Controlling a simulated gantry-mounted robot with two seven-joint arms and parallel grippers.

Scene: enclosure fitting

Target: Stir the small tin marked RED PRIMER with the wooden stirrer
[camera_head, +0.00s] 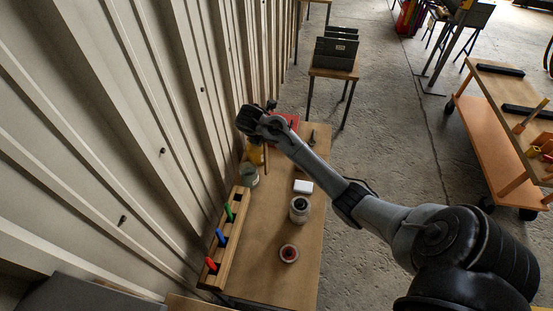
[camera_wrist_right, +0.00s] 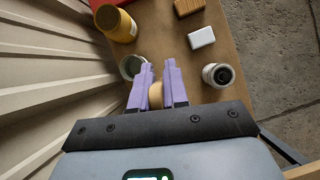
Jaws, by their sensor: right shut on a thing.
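My right gripper (camera_wrist_right: 159,82) is shut on the wooden stirrer (camera_wrist_right: 155,96), seen nearly end-on between the purple fingers in the wrist view. In the head view the stirrer (camera_head: 266,158) hangs below my right wrist, above the far part of the bench and near the green-grey cup. A small round tin with a reddish top (camera_head: 289,253) stands at the near end of the bench, well apart from the gripper. Its lettering is too small to read, so I cannot confirm that it is the RED PRIMER tin. My left gripper is not in view.
The bench (camera_head: 265,265) runs along a corrugated wall. A wooden rack (camera_head: 226,246) holds red, blue and green-handled items.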

